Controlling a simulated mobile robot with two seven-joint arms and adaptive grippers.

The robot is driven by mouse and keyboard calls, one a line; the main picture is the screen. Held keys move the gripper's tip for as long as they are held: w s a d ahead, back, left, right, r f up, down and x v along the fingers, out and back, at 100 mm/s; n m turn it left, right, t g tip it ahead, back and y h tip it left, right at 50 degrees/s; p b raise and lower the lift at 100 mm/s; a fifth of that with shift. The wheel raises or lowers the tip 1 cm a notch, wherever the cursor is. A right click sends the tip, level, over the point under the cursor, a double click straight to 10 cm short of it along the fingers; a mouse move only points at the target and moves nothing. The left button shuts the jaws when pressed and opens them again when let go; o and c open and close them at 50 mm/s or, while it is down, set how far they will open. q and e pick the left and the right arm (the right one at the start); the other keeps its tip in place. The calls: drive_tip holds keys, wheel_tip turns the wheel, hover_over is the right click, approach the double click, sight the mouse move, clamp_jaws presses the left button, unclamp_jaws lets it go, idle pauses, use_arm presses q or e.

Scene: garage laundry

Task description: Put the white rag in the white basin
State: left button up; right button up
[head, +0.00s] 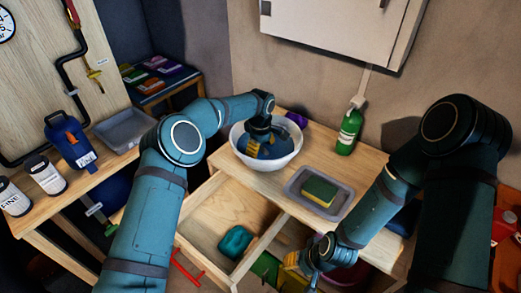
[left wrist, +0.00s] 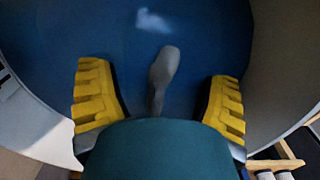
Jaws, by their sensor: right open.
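The white basin (head: 286,162) stands on the wooden table, left of the grey tray. My left gripper (head: 262,150) points down into it. In the left wrist view its yellow fingers (left wrist: 160,98) are spread apart. Between and beyond them is a dark blue surface (left wrist: 200,55) with a small grey elongated shape (left wrist: 164,72) and a pale patch; I cannot tell what these are. I cannot make out the white rag for sure in either view. My right gripper (head: 301,264) is open, low in front of the table, near the open drawer's right side.
A grey tray (head: 293,188) holds a green and yellow sponge (head: 319,191). A green bottle (head: 348,132) stands behind. The open drawer (head: 203,215) holds a teal item (head: 235,243). A blue jug (head: 70,142) and white containers (head: 46,175) stand on the left bench.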

use_arm(q)
wheel_tip(320, 180, up, 12)
drive_tip(key=p, duration=0.2)
drive_tip(key=shift+r, duration=0.2)
idle(0.4)
idle(0.3)
